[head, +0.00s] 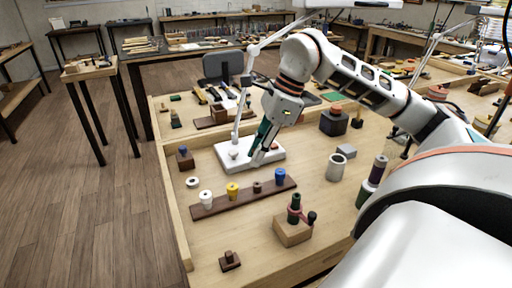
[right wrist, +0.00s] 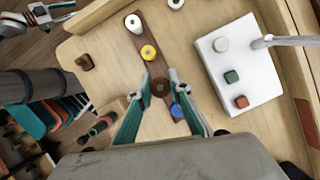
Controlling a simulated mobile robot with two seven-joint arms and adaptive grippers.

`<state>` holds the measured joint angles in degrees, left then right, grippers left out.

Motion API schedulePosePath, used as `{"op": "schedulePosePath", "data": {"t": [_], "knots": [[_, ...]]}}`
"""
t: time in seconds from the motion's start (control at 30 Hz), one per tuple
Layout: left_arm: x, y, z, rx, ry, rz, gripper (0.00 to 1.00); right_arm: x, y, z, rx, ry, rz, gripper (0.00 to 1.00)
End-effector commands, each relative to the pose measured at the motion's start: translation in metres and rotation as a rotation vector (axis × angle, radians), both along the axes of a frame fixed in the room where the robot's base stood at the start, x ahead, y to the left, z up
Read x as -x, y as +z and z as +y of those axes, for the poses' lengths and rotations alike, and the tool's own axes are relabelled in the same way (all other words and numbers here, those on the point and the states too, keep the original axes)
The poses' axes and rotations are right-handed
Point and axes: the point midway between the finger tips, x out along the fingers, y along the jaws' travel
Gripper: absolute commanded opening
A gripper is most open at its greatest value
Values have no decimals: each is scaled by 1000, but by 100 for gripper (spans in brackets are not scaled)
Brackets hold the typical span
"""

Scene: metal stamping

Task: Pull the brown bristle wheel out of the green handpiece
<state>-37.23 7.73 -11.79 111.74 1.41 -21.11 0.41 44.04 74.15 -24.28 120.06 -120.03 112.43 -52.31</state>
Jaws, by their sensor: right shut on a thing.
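My right gripper (head: 258,158) points down behind the dark wooden rack (head: 217,206), in front of the white lamp base. In the right wrist view its fingertips (right wrist: 161,80) close around a round brown bristle wheel (right wrist: 160,87) with a dark centre. The wheel lines up with the rack's place between the yellow and blue pieces. In the head view I cannot make out the wheel at the fingertips; a small brown post (head: 257,187) shows there on the rack. The green handpiece (head: 294,205) stands upright in a wooden block (head: 291,231), with no wheel visible on its top. My left gripper is out of view.
The rack also bears a white piece (head: 206,198), a yellow piece (head: 232,190) and a blue piece (head: 280,176). The lamp base (head: 234,160) with its buttons is close to the gripper. A metal cup (head: 335,168) stands to the right. The front left tabletop is mostly clear.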

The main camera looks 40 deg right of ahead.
Motion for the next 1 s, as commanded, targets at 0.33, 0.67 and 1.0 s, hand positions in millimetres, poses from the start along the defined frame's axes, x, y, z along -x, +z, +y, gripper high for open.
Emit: {"op": "schedulePosePath", "data": {"t": [0.33, 0.67, 1.0], "knots": [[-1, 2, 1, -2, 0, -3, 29, 0, 1, 0, 0, 0, 0, 8], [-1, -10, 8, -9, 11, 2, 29, 0, -18, 0, 2, 4, -1, 8], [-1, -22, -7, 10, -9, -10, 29, 0, -48, 0, 0, 4, 1, 8]]}}
